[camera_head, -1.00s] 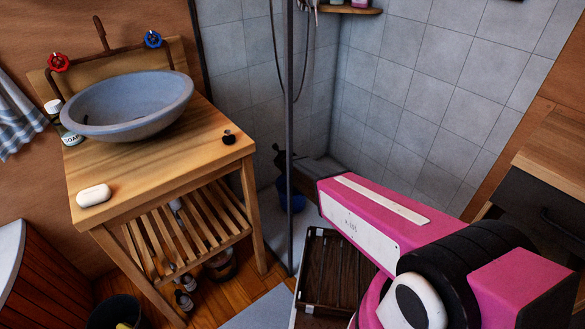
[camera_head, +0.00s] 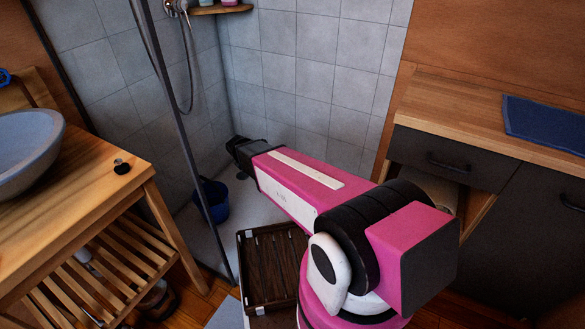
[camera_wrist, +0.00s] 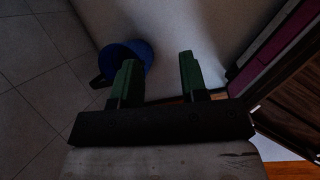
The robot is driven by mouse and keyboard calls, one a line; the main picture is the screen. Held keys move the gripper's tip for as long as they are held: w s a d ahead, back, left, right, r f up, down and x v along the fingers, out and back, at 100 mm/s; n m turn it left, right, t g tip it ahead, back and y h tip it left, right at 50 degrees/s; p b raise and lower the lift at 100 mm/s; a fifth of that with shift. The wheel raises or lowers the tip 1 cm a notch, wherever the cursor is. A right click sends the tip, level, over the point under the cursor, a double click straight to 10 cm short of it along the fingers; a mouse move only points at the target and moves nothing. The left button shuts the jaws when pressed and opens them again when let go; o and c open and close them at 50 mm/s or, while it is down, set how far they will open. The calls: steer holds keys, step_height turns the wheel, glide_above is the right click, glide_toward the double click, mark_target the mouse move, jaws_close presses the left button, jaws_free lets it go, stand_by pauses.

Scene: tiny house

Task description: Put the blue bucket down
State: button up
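The blue bucket (camera_head: 213,201) is in the shower, low near the corner and partly behind the metal post; it looks to stand upright on the light shower floor. In the wrist view the bucket (camera_wrist: 142,50) shows at the upper left, partly behind my left finger. My gripper (camera_wrist: 158,64) has its two green fingers well apart, with only pale floor visible between them. In the head view my gripper (camera_head: 238,148) is a dark shape above and right of the bucket. Whether a finger touches the bucket cannot be told.
A dark slatted wooden crate (camera_head: 268,268) stands in front of the shower, below my arm. A wooden washstand (camera_head: 95,170) is at left, a counter with drawers (camera_head: 480,150) at right. Tiled walls (camera_head: 290,70) close the corner.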

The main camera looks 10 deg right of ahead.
steer(key=s+d+r+m+g+y, duration=0.1)
steer(key=s+d+r+m, duration=0.3)
steer(key=s+d+m, duration=0.4)
steer(key=s+d+r+m+g+y, duration=0.1)
steer(key=s+d+r+m+g, duration=0.2)
steer(key=m, duration=1.3)
steer(key=s+d+r, duration=0.2)
steer(key=s+d, duration=0.2)
steer(key=s, duration=0.1)
steer(key=shift+s+d+r+m, duration=0.15)
steer(key=shift+d+r+m, duration=0.15)
steer(key=shift+d, duration=0.05)
